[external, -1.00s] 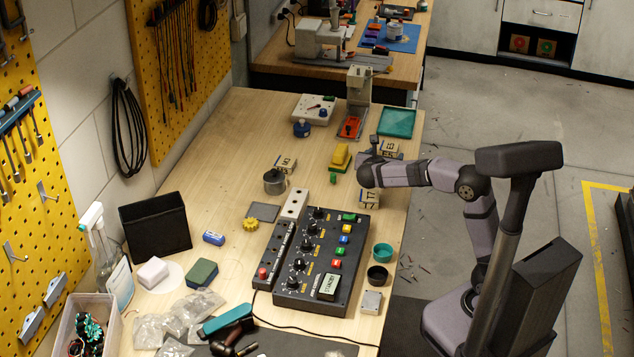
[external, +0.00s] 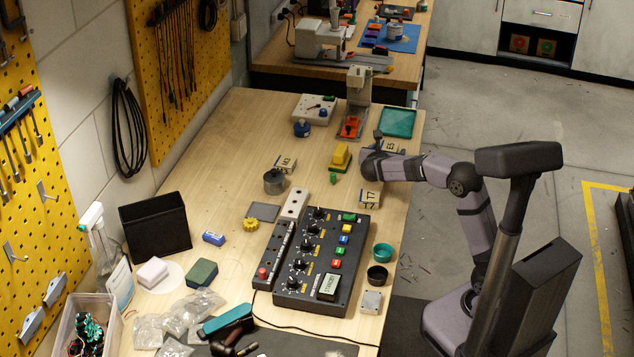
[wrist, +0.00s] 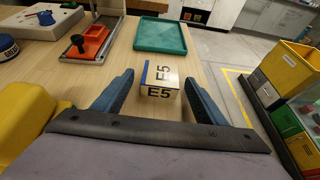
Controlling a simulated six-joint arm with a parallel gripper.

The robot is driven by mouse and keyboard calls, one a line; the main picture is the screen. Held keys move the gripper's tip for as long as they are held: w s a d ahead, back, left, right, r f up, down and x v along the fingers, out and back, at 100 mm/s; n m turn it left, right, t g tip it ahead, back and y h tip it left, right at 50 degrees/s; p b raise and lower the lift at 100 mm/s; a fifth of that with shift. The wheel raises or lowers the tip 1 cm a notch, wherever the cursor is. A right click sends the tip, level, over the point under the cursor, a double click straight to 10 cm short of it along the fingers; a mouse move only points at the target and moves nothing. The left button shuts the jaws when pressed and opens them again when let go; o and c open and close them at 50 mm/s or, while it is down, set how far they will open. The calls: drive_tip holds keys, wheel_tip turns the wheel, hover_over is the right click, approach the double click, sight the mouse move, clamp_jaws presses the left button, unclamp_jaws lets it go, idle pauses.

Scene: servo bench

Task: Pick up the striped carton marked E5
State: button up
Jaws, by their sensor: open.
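The striped carton marked E5 (wrist: 160,81) stands on the wooden bench, pale with a blue stripe and dark lettering. In the wrist view it is between and a little beyond the tips of my open gripper (wrist: 158,88), with space on both sides. In the external view the E5 carton (external: 392,146) is partly hidden behind my gripper (external: 378,140), near the bench's right edge.
Carton T7 (external: 369,199) stands nearer the camera, and carton M3 (external: 286,163) is to the left. A yellow block (external: 340,156) lies left of my gripper. A teal tray (external: 397,122) lies beyond E5. The bench's right edge is close.

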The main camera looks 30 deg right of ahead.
drive_tip(key=shift+c, duration=0.3)
drive_tip(key=c, duration=1.1)
drive_tip(key=shift+r, duration=0.1)
